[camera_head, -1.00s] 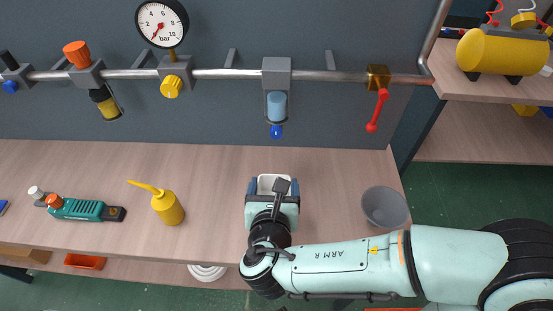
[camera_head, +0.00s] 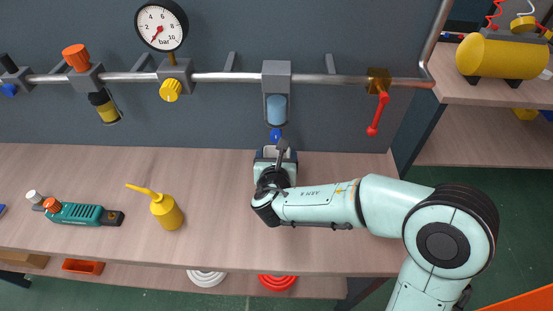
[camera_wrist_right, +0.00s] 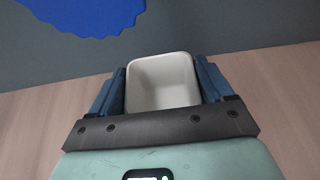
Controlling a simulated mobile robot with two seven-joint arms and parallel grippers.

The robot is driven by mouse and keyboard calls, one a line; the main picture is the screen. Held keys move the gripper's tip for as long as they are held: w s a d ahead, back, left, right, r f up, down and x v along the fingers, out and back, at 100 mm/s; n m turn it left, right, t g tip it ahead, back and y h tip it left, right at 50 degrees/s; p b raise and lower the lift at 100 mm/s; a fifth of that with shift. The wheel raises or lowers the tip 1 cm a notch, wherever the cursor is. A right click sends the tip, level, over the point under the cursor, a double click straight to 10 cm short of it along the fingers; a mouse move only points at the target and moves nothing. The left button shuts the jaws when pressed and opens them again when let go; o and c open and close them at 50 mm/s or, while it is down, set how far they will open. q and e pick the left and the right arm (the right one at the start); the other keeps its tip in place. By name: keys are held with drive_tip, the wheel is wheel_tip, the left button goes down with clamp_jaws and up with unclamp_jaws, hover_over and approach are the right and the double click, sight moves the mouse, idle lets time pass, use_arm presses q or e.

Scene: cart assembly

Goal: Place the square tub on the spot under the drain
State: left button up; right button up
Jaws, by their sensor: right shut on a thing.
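The square tub (camera_wrist_right: 160,82) is cream-white and open at the top. In the right wrist view it sits between the blue fingers of my right gripper, which is shut on it. In the head view only a little of the tub (camera_head: 272,150) shows past my right gripper (camera_head: 275,157). The drain is the blue knob (camera_head: 277,134) below the clear blue bowl (camera_head: 277,108) on the pipe. The tub is just below it in the picture; whether it touches the bench is unclear. A large blue shape (camera_wrist_right: 80,12) fills the wrist view's upper left, probably the knob. My left gripper is out of view.
The bench (camera_head: 215,240) is clear around the tub. A yellow oil can (camera_head: 166,211) and a teal tool (camera_head: 80,214) stand to the left. A lever with a red handle (camera_head: 375,118) hangs from the pipe at right. My right arm covers the bench's right part.

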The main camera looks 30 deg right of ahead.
drive_tip(key=shift+f, duration=0.85)
drive_tip(key=shift+w+d+f, duration=0.1)
drive_tip(key=shift+w+d, duration=0.1)
drive_tip(key=shift+w, duration=0.15)
drive_tip(key=shift+f, duration=0.1)
drive_tip(key=shift+f+b, duration=0.15)
drive_tip(key=shift+b, duration=0.2)
drive_tip(key=o, duration=1)
